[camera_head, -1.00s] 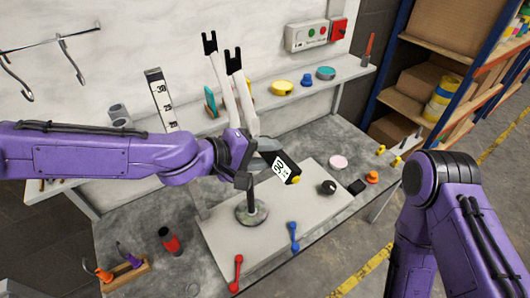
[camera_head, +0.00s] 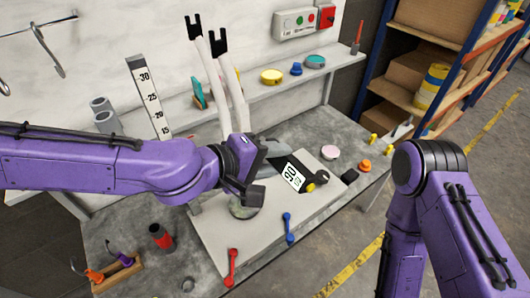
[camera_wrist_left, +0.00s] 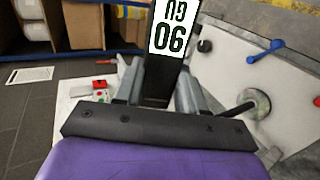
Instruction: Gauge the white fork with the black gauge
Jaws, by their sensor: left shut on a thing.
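The white fork (camera_head: 231,84) stands upright in the head view, with two white legs and black slotted tips at the top. Its lower part is hidden behind my left arm. My left gripper (camera_head: 257,170) is shut on the black gauge (camera_head: 294,173), in front of and right of the fork legs. The gauge is apart from the fork tips. My right arm is at the right, its gripper out of the picture.
A round stand base (camera_head: 246,207) sits on the pale board (camera_head: 215,240), with red (camera_head: 231,266) and blue (camera_head: 288,228) tools near the front. A numbered scale (camera_head: 149,97) stands left of the fork. A shelf (camera_head: 335,62) with discs runs behind.

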